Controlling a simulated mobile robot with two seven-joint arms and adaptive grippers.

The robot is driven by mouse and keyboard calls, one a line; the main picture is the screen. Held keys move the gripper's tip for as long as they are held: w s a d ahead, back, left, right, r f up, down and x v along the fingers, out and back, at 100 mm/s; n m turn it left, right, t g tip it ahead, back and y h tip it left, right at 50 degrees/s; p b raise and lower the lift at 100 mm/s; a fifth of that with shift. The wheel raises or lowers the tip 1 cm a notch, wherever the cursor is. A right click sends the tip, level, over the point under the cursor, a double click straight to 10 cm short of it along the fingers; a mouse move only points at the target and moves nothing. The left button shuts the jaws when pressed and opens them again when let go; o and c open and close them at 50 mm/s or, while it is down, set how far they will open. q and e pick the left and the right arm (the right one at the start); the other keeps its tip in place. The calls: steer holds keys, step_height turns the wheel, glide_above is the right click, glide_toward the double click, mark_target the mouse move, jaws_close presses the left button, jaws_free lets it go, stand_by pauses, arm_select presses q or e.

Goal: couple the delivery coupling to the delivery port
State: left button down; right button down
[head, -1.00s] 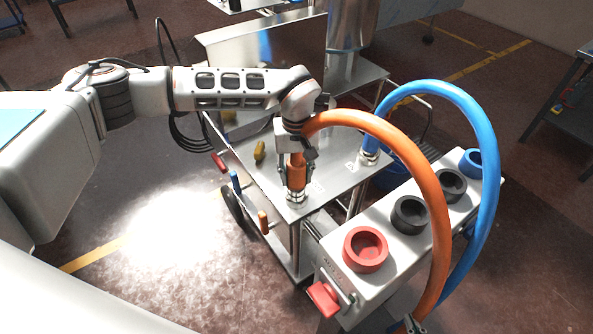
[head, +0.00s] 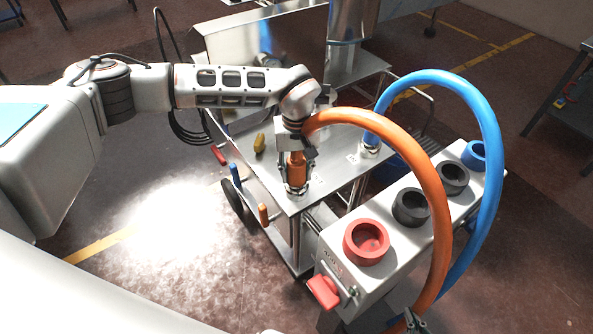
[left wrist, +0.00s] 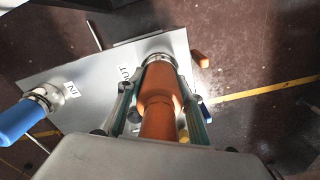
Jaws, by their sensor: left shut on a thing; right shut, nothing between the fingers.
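The delivery coupling is the orange sleeve (head: 297,168) on the end of the orange hose; in the left wrist view (left wrist: 160,88) it is between the two fingers. My left gripper (head: 296,178) is shut on it from above, at the near corner of the steel cart top. The coupling stands about upright over the silver delivery port (left wrist: 157,59), by the "OUT" label. Its end meets or nearly meets the port; I cannot tell how fully they engage. My right gripper (head: 413,322) shows only as a small piece at the bottom edge, shut and empty.
A blue hose (head: 492,150) ends at the "IN" port on the same cart top (head: 330,165). A white filler unit (head: 395,262) with red, black and blue round cups stands at right. Coloured handles (head: 235,173) line the cart's left edge. The orange hose (head: 437,215) arches over the unit.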

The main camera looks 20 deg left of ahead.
arm_select(q)
steer(key=shift+f, duration=0.25)
stand_by(0.7)
steer(key=c, duration=1.3)
jaws_free()
step_height(320, 180, up, 12)
